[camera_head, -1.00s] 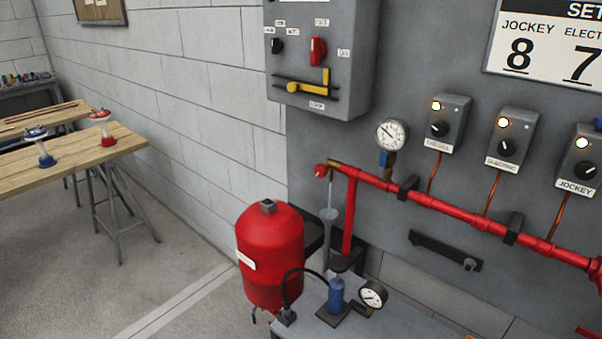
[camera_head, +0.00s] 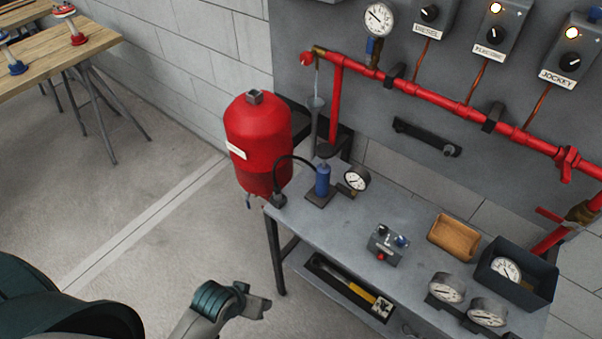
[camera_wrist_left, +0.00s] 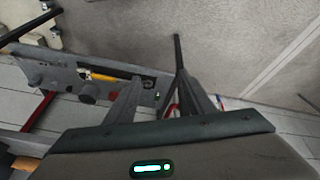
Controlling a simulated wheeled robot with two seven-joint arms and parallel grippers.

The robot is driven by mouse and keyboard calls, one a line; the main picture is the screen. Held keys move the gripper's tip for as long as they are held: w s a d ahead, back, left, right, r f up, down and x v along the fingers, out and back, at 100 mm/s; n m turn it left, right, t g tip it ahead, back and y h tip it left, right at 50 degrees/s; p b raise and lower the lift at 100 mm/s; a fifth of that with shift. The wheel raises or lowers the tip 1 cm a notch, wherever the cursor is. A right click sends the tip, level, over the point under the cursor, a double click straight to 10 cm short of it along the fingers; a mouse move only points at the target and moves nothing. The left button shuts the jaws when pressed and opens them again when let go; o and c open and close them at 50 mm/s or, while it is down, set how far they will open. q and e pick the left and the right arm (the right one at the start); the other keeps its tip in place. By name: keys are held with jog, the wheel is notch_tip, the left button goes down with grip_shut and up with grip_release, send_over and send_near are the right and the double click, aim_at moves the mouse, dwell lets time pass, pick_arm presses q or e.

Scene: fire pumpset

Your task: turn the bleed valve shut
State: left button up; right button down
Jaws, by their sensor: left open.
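A small brass valve (camera_head: 319,50) with a red knob (camera_head: 306,59) sits at the left end of the red pipe (camera_head: 450,97) on the wall panel. A thin pale stream runs down from it towards a grey funnel (camera_head: 317,103). I take this to be the bleed valve; its handle position is too small to tell. My left gripper (camera_head: 258,304) is low in the head view, in front of the bench and well below the valve. It is open and empty. In the left wrist view its two fingers (camera_wrist_left: 165,90) stand apart over the floor and bench.
A red tank (camera_head: 258,150) stands left of the grey bench (camera_head: 345,235). The bench carries a blue cylinder (camera_head: 322,180) with a gauge, a small switch box (camera_head: 387,245), a wooden tray (camera_head: 453,238) and a dark bin (camera_head: 530,288).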

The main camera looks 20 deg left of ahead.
pick_arm(q)
jog(key=w+r+n+t+h, duration=0.2)
jog(key=w+r+n+t, duration=0.1)
jog(key=w+r+n, duration=0.75)
jog(key=w+r+n+t+h, duration=0.25)
jog(key=w+r+n, duration=0.4)
jog(key=w, duration=0.65)
jog(key=w+a+r+n+t, duration=0.3)
jog(key=w+a+r+n, duration=0.2)
jog(key=r, duration=0.5)
jog(key=w+a+r+n+t, duration=0.4)
jog(key=w+a+r+n, duration=0.1)
jog(key=w+r+n, duration=0.4)
jog(key=shift+w+a+r+n+h+p, duration=0.3)
jog(key=shift+w+r+h+p, duration=0.05)
jog(key=shift+w, duration=0.5)
jog(key=shift+t, duration=0.25)
jog(key=p, duration=0.1)
send_near(304, 61)
jog(key=x, duration=0.7)
jog(key=shift+w, duration=0.1)
jog(key=shift+x, duration=0.85)
